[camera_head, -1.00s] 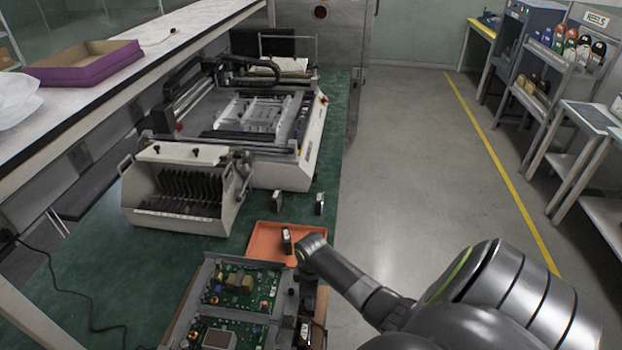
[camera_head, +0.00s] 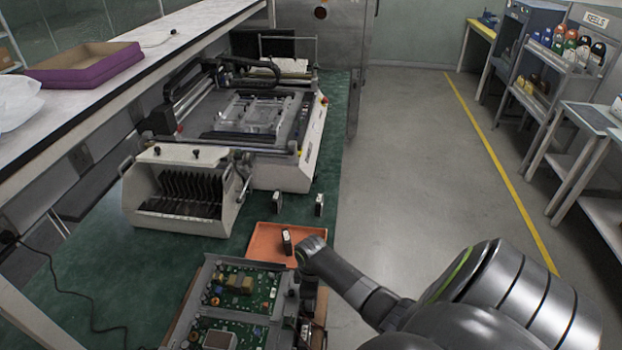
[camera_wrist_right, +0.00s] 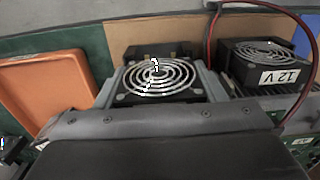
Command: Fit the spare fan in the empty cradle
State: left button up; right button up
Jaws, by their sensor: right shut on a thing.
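In the right wrist view a square dark fan with pale ring grille (camera_wrist_right: 157,76) sits between the two grey fingers of my right gripper (camera_wrist_right: 158,88), which is shut on it. A second fan (camera_wrist_right: 265,62), labelled 12 V with a red and black wire, stands to the right, apart from the held one. A dark block (camera_wrist_right: 150,50) shows just behind the held fan; I cannot tell if it is a cradle. In the head view my right gripper is over the right edge of the open chassis (camera_head: 207,268), and my wrist mostly hides the fan. My left gripper is out of view.
An orange tray (camera_head: 262,255) lies behind the chassis with a small black-and-white part (camera_head: 287,241) in it. Two similar small parts (camera_head: 277,203) (camera_head: 319,204) stand on the green mat. A white slotted box (camera_head: 180,190) and a large machine (camera_head: 285,172) stand farther back.

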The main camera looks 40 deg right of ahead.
dwell(0.4)
jog(key=o, duration=1.1)
jog(key=c, duration=0.4)
notch_tip(320, 180, up, 3)
jog(key=p, duration=0.3)
jog(key=shift+f, duration=0.15)
jog(key=shift+r, duration=2.1)
